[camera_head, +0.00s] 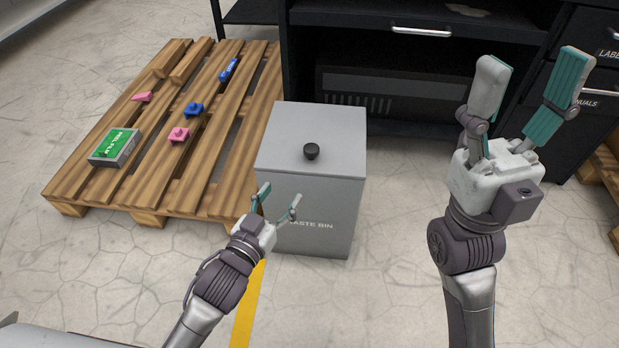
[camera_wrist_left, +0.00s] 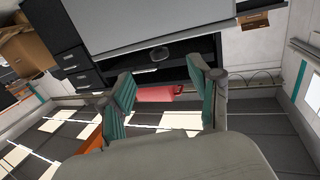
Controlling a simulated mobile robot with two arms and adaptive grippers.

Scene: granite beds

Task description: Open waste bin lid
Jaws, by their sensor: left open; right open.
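The grey waste bin (camera_head: 312,214) stands on the floor in the middle of the head view, with its label partly covered by my left gripper. Its flat lid (camera_head: 340,126) is shut and has a black round knob (camera_head: 311,151) near the middle. My left gripper (camera_head: 276,200) is open and empty, in front of the bin's left front side and lower in the picture than the knob. In the left wrist view its open fingers (camera_wrist_left: 165,95) have nothing between them. My right gripper (camera_head: 532,78) is open and empty, with fingers pointing up, to the right of the bin.
A wooden pallet (camera_head: 150,190) left of the bin carries a green-topped box (camera_head: 115,147) and several small pink and blue pieces. A black cabinet (camera_head: 420,60) stands behind the bin. Bare floor lies right of the bin. A yellow line (camera_head: 247,308) runs in front.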

